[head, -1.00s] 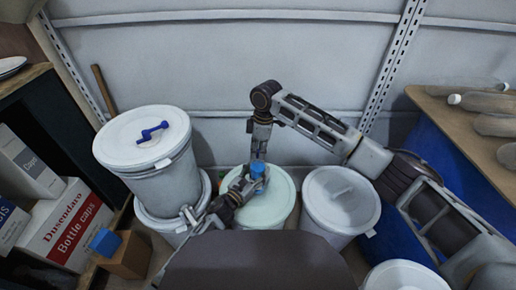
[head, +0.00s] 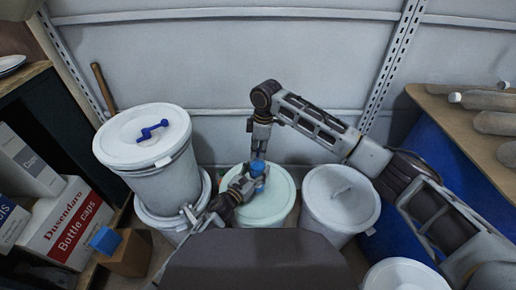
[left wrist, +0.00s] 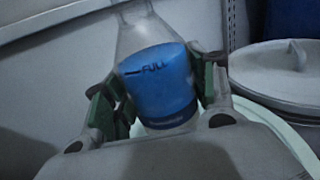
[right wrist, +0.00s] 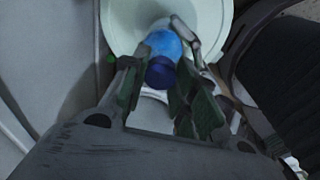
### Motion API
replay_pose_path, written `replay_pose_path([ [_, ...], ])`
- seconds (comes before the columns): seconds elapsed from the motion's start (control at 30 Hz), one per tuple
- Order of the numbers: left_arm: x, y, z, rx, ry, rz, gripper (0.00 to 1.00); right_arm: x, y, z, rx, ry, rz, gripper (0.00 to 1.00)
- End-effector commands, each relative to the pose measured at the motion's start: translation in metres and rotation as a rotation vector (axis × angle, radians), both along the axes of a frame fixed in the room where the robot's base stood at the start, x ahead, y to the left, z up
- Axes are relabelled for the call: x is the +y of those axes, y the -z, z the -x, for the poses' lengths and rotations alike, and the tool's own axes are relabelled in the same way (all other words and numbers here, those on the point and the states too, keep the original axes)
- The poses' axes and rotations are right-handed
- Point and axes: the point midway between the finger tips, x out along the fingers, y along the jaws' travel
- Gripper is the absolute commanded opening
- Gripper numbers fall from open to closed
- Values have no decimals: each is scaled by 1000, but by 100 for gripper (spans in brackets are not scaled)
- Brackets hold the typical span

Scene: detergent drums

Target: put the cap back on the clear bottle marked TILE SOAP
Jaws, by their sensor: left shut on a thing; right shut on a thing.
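The clear bottle (left wrist: 160,85) shows a blue band with the word FULL; no TILE SOAP marking is readable. In the head view the bottle (head: 259,170) is upright above a pale green drum lid (head: 268,208). My left gripper (head: 247,184) is shut around its body; in the left wrist view its fingers (left wrist: 152,88) press both sides. My right gripper (head: 259,154) points down from above, shut on a dark blue cap (right wrist: 160,73), directly over the bottle's top. The bottle's mouth is hidden, so I cannot tell whether cap and neck touch.
A white drum with a blue wrench (head: 151,131) on its lid stands left, on another drum. A lidded drum (head: 341,198) stands right. Several grey bottles (head: 488,101) lie on the right shelf.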

Motion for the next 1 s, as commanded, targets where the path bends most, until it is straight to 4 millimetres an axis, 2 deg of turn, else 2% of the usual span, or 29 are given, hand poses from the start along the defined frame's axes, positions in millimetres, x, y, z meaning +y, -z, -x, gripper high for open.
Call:
replay_pose_path([
  [0.57,0,1,0,1,-1,-1,14,0,7,0,0,0,1,22],
  [0.6,0,1,0,1,-1,-1,0,0,7,0,0,0,1,22],
  [0.77,0,1,0,1,-1,-1,0,0,7,0,1,23,1,22],
  [1.0,0,1,0,1,-1,-1,0,1,7,1,1,172,0,22],
])
